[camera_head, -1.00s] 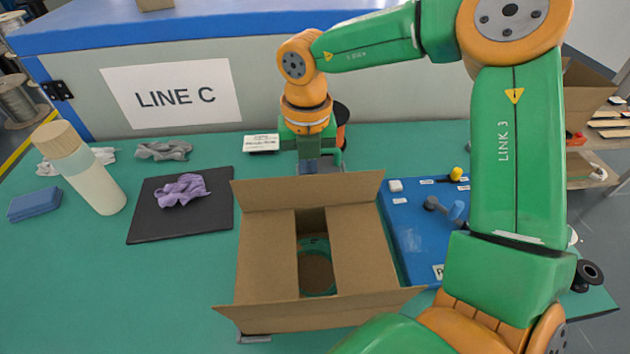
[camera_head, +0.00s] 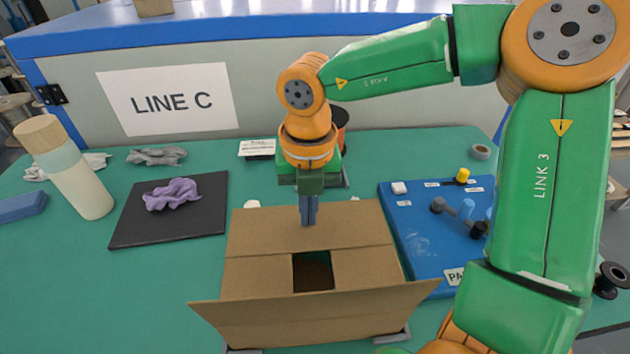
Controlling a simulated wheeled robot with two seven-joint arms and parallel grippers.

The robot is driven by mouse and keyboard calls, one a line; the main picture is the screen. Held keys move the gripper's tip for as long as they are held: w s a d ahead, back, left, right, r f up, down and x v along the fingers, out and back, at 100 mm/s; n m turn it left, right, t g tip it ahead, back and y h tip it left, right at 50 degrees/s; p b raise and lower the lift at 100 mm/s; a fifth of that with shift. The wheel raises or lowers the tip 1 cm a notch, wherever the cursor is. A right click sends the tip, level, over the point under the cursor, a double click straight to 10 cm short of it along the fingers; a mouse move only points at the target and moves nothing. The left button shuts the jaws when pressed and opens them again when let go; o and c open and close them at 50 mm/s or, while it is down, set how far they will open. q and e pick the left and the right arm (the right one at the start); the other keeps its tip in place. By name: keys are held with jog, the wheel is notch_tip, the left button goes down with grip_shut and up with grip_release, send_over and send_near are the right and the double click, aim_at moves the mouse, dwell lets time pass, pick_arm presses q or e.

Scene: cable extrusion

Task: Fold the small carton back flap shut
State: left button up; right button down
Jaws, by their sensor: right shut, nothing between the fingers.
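The small cardboard carton (camera_head: 258,273) stands on the green table in the middle of the view. Its back flap (camera_head: 262,227) leans inward over the rear of the opening, and its two side flaps lie folded in. The front flap (camera_head: 315,318) stands out toward me, unfolded. A dark gap (camera_head: 313,270) shows between the flaps. My right gripper (camera_head: 309,222) is shut and empty, pointing down at the back flap; its tips appear to touch or nearly touch it. My left gripper is not in view.
A blue panel (camera_head: 420,252) with knobs and a connector lies right of the carton. A black mat (camera_head: 215,212) with a purple cloth (camera_head: 172,194) and a bottle (camera_head: 75,180) are on the left. A dark cup-like thing (camera_head: 340,118) stands behind the arm.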

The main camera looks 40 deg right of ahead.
jog(key=r+p, duration=0.2)
jog(key=shift+w+g+p, duration=0.2)
jog(key=shift+g+p, duration=0.15)
jog(key=shift+g, duration=0.05)
notch_tip(320, 180, up, 6)
jog(key=p, duration=0.4)
jog(key=shift+r, duration=0.25)
jog(key=shift+s, duration=0.15)
